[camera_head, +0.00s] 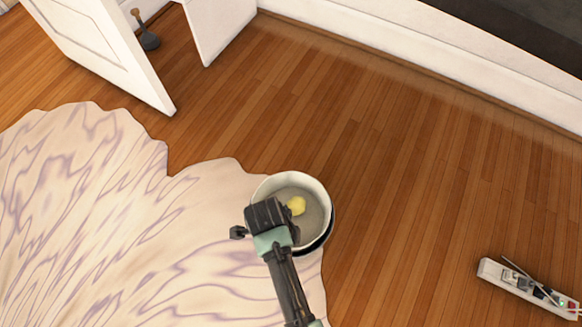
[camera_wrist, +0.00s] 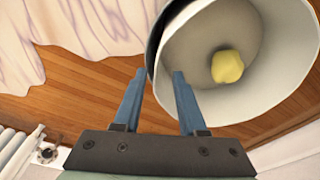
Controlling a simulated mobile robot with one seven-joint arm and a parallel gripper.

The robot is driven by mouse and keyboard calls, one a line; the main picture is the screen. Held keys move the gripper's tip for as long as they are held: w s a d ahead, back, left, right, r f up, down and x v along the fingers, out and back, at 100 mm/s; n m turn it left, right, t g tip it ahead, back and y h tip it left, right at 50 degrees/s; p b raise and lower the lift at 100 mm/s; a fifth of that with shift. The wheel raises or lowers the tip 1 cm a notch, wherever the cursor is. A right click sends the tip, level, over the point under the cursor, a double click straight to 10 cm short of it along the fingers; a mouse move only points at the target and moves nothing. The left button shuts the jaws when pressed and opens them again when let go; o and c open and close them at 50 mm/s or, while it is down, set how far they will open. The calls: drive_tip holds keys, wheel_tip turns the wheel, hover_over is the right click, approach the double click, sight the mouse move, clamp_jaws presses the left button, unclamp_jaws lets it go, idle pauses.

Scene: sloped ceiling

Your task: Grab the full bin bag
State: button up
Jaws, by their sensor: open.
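A round bin (camera_head: 324,190) with a pale rim and dark outer side stands on the floor at the edge of the patterned rug. Its inside is pale grey and holds a crumpled yellow item (camera_head: 297,205). I cannot make out a separate bag; the pale lining may be one. In the wrist view the bin (camera_wrist: 285,85) fills the upper right, with the yellow item (camera_wrist: 227,66) inside. My gripper (camera_wrist: 158,75) is open and empty. Its right finger overlaps the bin's near wall, and its left finger shows against the floor. Whether it touches the rim is unclear.
The pale rug (camera_head: 90,215) with purple veining covers the left floor. A white door (camera_head: 110,50) stands open at upper left. A white device with cables (camera_head: 525,287) lies at lower right. Wood floor (camera_head: 420,170) between is clear.

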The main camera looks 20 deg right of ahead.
wheel_tip(320, 180, down, 3)
drive_tip(key=shift+d+f+b, duration=0.1)
drive_tip(key=shift+d+b, duration=0.05)
drive_tip(key=shift+b, duration=0.65)
clamp_jaws()
idle(0.7)
